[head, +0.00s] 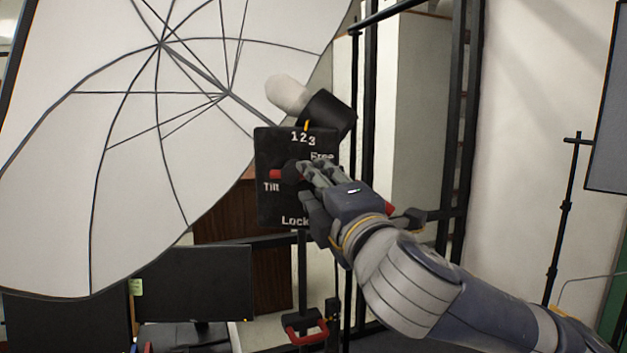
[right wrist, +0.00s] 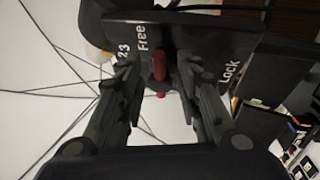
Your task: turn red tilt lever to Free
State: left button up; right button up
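The black tilt panel (head: 268,205) faces me in the middle of the head view, with white marks 1 2 3, Tilt, Free at upper right and Lock at the bottom. A red lever part (head: 277,174) shows beside the Tilt mark, left of a dark knob. My right gripper (head: 312,172) is in front of the panel's right half and hides part of the lever. In the right wrist view its two fingers (right wrist: 160,85) stand apart, with the red lever (right wrist: 158,66) between them and gaps at both sides. Contact cannot be told. My left gripper is out of view.
A white umbrella (head: 110,120) fills the upper left. A lamp head (head: 328,115) sits above the panel. A red-handled clamp (head: 306,333) is on the stand below. A black monitor (head: 195,283) is at lower left. Black upright rails (head: 371,100) stand behind my right arm.

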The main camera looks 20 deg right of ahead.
jog(key=s, duration=0.5)
jog(key=shift+s+d+f, duration=0.1)
jog(key=shift+s+f, duration=0.05)
jog(key=shift+f, duration=0.25)
jog(key=shift+f, duration=0.15)
